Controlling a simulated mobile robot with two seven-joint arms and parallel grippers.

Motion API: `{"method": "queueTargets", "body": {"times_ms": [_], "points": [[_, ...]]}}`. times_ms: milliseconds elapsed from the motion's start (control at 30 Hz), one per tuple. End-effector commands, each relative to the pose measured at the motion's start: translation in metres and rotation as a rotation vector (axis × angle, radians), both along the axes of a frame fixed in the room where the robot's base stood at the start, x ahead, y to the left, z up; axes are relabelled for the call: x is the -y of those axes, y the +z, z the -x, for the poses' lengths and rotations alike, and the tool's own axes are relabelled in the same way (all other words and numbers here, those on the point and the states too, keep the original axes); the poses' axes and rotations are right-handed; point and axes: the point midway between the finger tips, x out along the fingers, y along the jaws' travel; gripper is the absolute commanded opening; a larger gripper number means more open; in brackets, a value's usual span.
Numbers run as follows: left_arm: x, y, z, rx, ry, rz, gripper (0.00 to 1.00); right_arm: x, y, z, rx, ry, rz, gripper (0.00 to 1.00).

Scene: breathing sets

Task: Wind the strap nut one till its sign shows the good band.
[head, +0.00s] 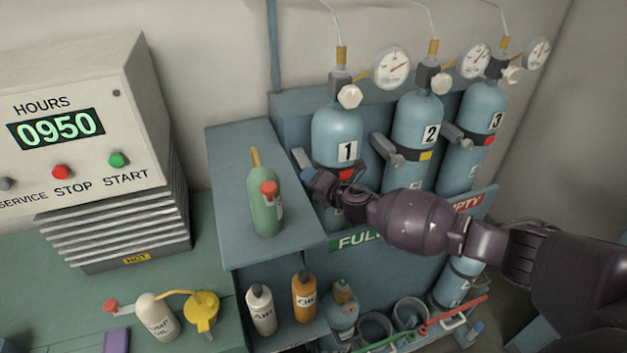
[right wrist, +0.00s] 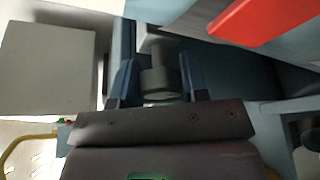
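Cylinder one (head: 336,130) stands at the left of the row, marked 1. The sign below its number (head: 346,174) shows red, and a red plate (right wrist: 262,18) fills the upper right of the right wrist view. My right gripper (head: 312,182) is at the left side of cylinder one, by the end of its strap. In the right wrist view the grey strap nut (right wrist: 156,84) lies between my two blue fingers (right wrist: 158,80). The fingers look apart, with a narrow gap at the nut. The head view hides the nut behind my gripper. My left gripper is out of view.
Cylinders two (head: 418,125) and three (head: 472,125) stand to the right, with yellow and red signs. A green bottle (head: 265,200) stands on the ledge left of my gripper. A machine reading 0950 (head: 80,130) is at the left. Other bottles stand below.

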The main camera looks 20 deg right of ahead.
Motion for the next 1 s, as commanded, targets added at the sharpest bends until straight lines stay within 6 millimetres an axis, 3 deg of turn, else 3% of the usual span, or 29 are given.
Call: {"method": "queueTargets", "body": {"times_ms": [367, 1000], "points": [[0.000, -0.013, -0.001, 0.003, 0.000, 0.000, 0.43, 0.001, -0.004, 0.000, -0.004, -0.002, -0.083, 0.17], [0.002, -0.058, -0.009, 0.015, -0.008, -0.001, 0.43, 0.001, -0.007, 0.000, -0.022, -0.003, -0.564, 0.17]]}}
